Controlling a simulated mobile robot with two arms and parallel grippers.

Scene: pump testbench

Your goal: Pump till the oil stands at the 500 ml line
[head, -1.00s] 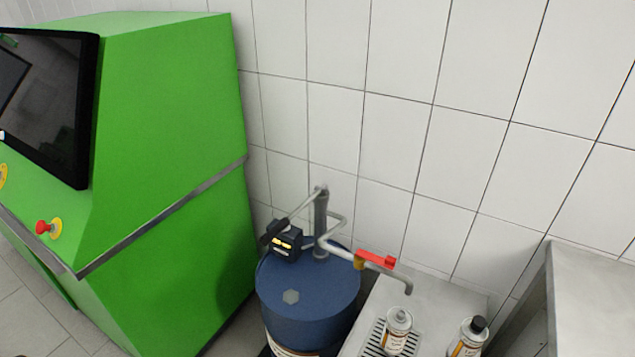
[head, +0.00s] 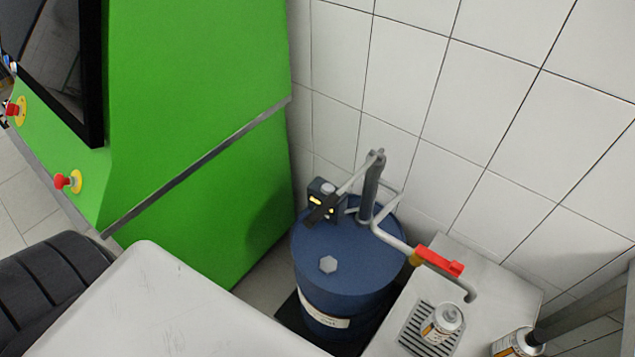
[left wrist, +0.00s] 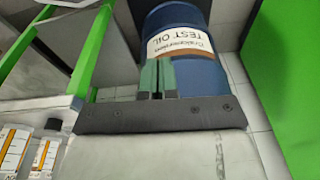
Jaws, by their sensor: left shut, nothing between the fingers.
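The blue oil drum (head: 345,255) carries an upright grey hand pump (head: 370,185). The pump lever (head: 350,180) slopes down left to a dark grip (head: 320,212). A red valve handle (head: 440,262) lies along the outlet pipe, which ends in a bent spout (head: 470,293). An open-topped bottle (head: 442,322) stands on the grate near the spout; its oil level is unreadable. My left gripper (left wrist: 157,78) is shut and empty in the left wrist view, in front of the drum's "TEST OIL" label (left wrist: 180,42). In the head view its fingers are out of frame. My right gripper is not in view.
A dark box with yellow display marks (head: 323,198) sits behind the grip. A second bottle (head: 508,345) with a dark cap stands right. The green cabinet (head: 200,100) with red buttons fills the left. A tiled wall (head: 490,110) closes the back.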

